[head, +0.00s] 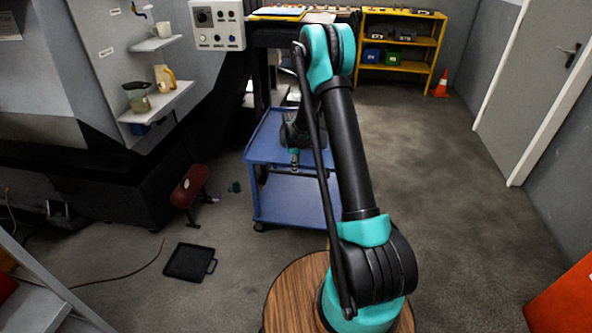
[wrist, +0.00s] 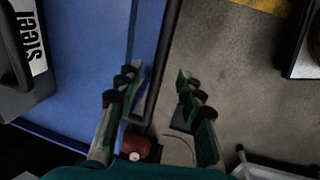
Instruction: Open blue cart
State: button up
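The blue cart (head: 295,203) stands in the middle of the head view, with an upper and a lower blue shelf. Its blue surface (wrist: 85,50) fills much of the left of the wrist view. A thin dark bar (wrist: 168,50) runs along the cart's edge and bends near its lower end; it looks like a handle. My gripper (wrist: 162,100) is open, its two green-padded fingers apart, with the bar showing between them. I cannot tell whether either finger touches it. In the head view my gripper (head: 294,158) is small over the cart and partly hidden by my arm.
A red stool (head: 189,186) and a black tray (head: 190,262) are on the floor left of the cart. A grey box marked "Steel" (wrist: 20,60) lies at the cart's far side in the wrist view. A yellow shelf (head: 400,42) stands behind. Floor right of my arm is clear.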

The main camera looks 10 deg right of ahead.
notch_tip(320, 180, up, 7)
jog(key=s, duration=0.1)
jog(key=shift+s+a, duration=0.15)
jog(key=shift+a, duration=0.1)
jog(key=s+d+r+m+t, duration=0.15)
jog(key=s+r+m, duration=0.35)
jog(key=s, duration=0.5)
jog(key=s+d+r+m, duration=0.2)
jog(key=s+r, duration=0.5)
jog(key=s, duration=0.2)
jog(key=s+d+f+m, duration=0.1)
jog(key=s+m, duration=0.6)
jog(key=s, duration=1.3)
jog(key=shift+d+f+t+y, duration=0.3)
jog(key=shift+d+f+t, duration=0.05)
jog(key=shift+f, duration=0.1)
dwell(0.3)
